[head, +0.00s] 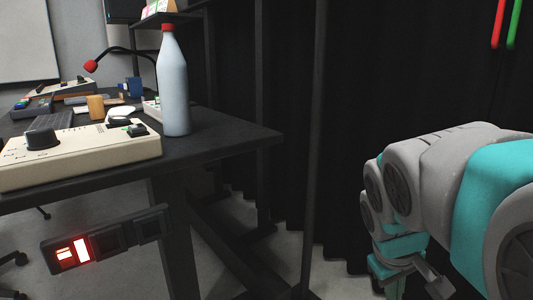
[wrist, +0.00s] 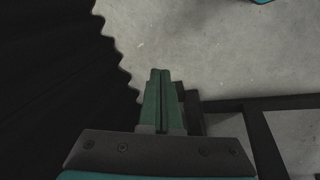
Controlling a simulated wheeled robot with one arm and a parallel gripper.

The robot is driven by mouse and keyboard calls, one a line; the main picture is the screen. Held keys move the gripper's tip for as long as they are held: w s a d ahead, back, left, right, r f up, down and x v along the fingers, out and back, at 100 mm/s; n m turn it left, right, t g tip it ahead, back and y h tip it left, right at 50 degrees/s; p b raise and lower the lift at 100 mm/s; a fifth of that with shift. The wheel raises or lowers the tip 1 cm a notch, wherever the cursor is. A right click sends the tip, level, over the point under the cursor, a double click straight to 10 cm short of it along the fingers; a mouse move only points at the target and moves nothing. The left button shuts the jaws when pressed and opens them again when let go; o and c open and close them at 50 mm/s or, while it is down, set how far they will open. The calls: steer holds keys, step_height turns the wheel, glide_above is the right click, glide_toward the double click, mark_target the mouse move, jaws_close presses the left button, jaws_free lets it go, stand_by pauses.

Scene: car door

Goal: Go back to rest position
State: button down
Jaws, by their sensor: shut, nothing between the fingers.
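My gripper (wrist: 160,75) is shut and empty in the wrist view, with its two green fingers pressed together. It points down over the grey floor. In the head view my arm is at the right, bent downward, and the gripper end is low at the picture's bottom, partly hidden by the arm links. The gripper touches nothing that I can see. No car door shows in either view.
A dark table (head: 225,140) at the left holds a bottle with a red cap (head: 173,85) and a beige control box (head: 80,155). A panel with lit red switches (head: 107,240) is below. Black curtains (head: 400,80) hang behind my arm. Dark frame bars (wrist: 265,140) lie below the gripper.

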steer(key=s+a+f+m+g+y, duration=0.15)
steer(key=s+a+f, duration=0.3)
steer(key=s, duration=0.45)
steer(key=s+a+f+m+g+y, duration=0.1)
steer(key=s+a+f+g, duration=0.15)
steer(key=s+f, duration=0.5)
step_height(320, 180, up, 16)
steer(key=p, duration=1.4)
steer(key=shift+s+a+r+p, duration=0.2)
steer(key=shift+s+a+p, duration=0.15)
steer(key=shift+s+a, duration=0.05)
